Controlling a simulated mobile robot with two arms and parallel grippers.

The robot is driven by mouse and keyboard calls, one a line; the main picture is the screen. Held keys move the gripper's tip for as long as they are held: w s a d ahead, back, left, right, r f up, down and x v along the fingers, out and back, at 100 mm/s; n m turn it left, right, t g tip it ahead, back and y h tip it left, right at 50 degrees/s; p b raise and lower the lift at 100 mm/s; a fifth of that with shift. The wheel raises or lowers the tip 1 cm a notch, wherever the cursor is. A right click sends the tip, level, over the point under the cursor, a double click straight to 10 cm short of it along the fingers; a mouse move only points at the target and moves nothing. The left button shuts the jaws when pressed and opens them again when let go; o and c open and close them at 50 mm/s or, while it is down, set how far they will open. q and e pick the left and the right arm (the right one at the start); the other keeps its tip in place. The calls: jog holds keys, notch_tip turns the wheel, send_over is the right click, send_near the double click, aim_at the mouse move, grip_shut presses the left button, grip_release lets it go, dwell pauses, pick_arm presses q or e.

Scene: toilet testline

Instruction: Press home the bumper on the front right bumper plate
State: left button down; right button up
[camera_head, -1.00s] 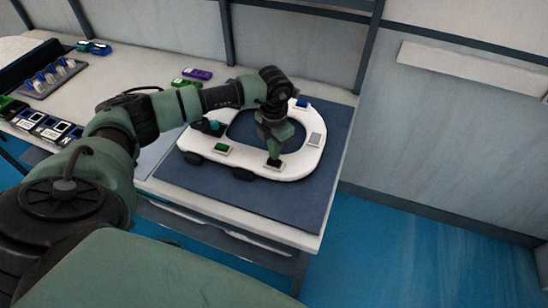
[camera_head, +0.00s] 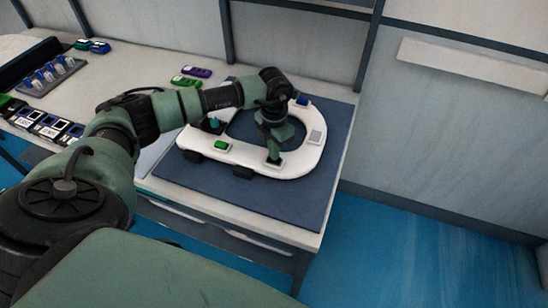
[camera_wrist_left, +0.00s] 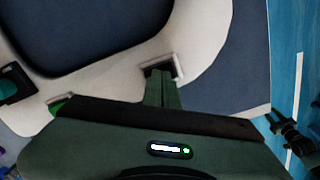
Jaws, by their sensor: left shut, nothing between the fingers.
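A white toilet seat (camera_head: 310,158) lies on a dark blue mat (camera_head: 190,176) on the table, with several small plates on its ring. My left gripper (camera_head: 274,161) is shut and points down at the front right bumper plate (camera_head: 283,163). In the left wrist view the closed fingertips (camera_wrist_left: 160,78) are over the same plate (camera_wrist_left: 179,66), at a dark spot inside its pale frame. The fingers hide most of that spot, so I cannot tell how deep the bumper sits. A green bumper (camera_head: 221,145) is on the front left plate. My right gripper is not in view.
A blue piece (camera_head: 303,102) and a bare grey plate (camera_head: 315,137) are on the ring's far and right parts. Green and purple pieces (camera_head: 197,72) lie behind the seat. A rack (camera_head: 50,76) and several labelled bins (camera_head: 48,128) stand at the left.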

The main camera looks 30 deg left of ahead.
pick_arm(q)
jog(key=shift+f+b, duration=0.35)
jog(key=shift+f, duration=0.1)
jog(key=shift+r, duration=0.1)
dwell(0.4)
notch_tip(320, 180, up, 8)
jog(key=p, duration=0.5)
dwell(0.3)
dwell(0.4)
